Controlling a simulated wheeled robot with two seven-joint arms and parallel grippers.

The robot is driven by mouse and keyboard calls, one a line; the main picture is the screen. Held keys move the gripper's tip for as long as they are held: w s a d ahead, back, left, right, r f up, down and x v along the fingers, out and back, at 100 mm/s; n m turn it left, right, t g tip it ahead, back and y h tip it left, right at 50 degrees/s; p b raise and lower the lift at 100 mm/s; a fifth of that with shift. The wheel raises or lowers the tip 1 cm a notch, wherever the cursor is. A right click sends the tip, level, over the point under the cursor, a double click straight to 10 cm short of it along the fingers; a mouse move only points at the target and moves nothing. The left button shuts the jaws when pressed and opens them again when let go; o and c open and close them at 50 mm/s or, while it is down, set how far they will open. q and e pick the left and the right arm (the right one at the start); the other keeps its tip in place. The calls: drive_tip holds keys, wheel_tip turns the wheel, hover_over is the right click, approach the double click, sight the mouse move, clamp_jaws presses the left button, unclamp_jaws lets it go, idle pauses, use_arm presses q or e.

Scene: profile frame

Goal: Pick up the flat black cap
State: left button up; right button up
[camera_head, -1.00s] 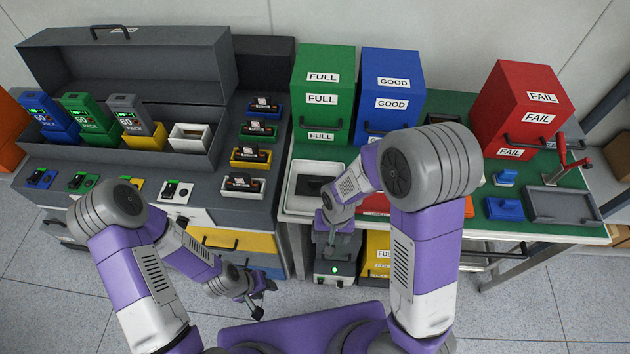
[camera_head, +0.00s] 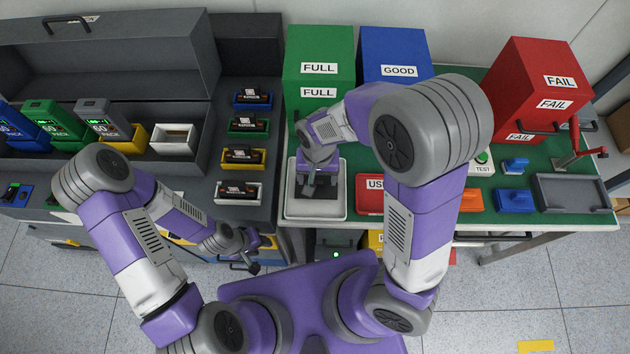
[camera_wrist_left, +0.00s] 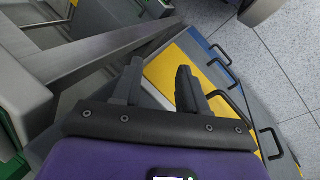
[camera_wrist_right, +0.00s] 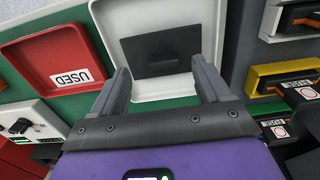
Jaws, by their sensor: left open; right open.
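The flat black cap (camera_wrist_right: 162,52) lies in a white tray (camera_wrist_right: 110,22), seen between and beyond my right gripper's fingers in the right wrist view. In the head view the white tray (camera_head: 291,205) stands at the left end of the green bench, and my right gripper (camera_head: 312,188) is over it, hiding most of the cap. My right gripper is open and empty in its wrist view (camera_wrist_right: 162,85), with a finger toward each side of the cap. My left gripper (camera_head: 250,262) is open and empty, low in front of the grey bench; its wrist view (camera_wrist_left: 160,85) shows both fingers apart.
A red USED tray (camera_wrist_right: 40,62) is beside the white tray. The green FULL box (camera_head: 318,75) and blue GOOD box (camera_head: 395,55) stand behind. Yellow and white holders with dark modules (camera_head: 240,158) are to the left.

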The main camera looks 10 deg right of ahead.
sight(316, 182)
drive_tip(key=f, duration=0.2)
drive_tip(key=w+f+b, duration=0.1)
drive_tip(key=f, duration=0.1)
drive_tip(key=shift+w, duration=0.1)
drive_tip(key=shift+f+b, duration=0.4)
drive_tip(key=shift+f, duration=0.15)
drive_tip(key=shift+c, duration=0.4)
drive_tip(key=c, duration=1.1)
drive_tip(key=shift+o, duration=0.2)
drive_tip(key=shift+r, duration=0.1)
wheel_tip(316, 182, up, 10)
drive_tip(key=p, duration=0.3)
